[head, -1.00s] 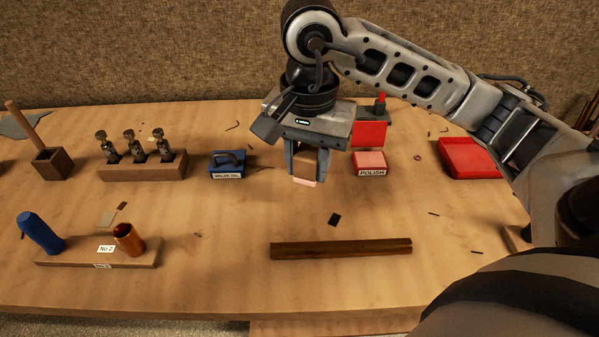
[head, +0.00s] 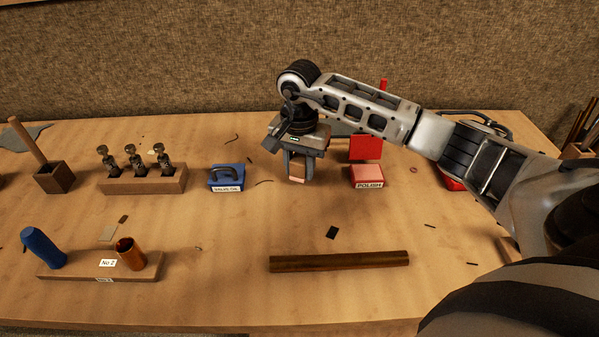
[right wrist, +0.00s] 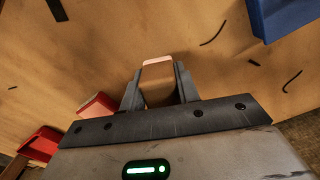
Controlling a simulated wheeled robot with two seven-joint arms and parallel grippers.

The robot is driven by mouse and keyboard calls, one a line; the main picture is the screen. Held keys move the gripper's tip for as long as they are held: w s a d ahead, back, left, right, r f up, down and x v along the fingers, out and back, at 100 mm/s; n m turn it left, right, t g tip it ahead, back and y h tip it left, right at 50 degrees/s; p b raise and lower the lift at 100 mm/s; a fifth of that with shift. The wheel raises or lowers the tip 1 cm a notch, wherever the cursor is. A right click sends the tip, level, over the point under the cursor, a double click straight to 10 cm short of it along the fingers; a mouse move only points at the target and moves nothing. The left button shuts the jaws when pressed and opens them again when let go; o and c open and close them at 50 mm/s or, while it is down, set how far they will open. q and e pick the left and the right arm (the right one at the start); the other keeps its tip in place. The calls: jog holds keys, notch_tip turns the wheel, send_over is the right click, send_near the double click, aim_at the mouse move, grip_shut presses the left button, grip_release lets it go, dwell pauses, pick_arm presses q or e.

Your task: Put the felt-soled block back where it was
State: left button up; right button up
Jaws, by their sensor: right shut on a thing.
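The felt-soled block (head: 297,171) is a small wooden block with a pink sole. My right gripper (head: 297,166) is shut on it, between the blue box and the red polish box. In the right wrist view the block (right wrist: 158,86) sits between the two fingers (right wrist: 158,92), its pink sole edge outward. I cannot tell whether the sole touches the table. My left gripper is not in view.
The blue box (head: 226,178) stands left of the gripper, and the red POLISH box (head: 367,177) stands close on its right. A dark wooden bar (head: 339,261) lies in front. The table between is mostly clear.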

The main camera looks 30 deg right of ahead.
aim_at(299, 159)
jog(key=shift+s+f, duration=0.1)
jog(key=shift+f, duration=1.3)
jog(key=o, duration=0.9)
notch_tip(299, 159, up, 12)
jog(key=shift+r+b, duration=0.25)
jog(key=shift+b, duration=0.15)
jog(key=shift+a, duration=0.1)
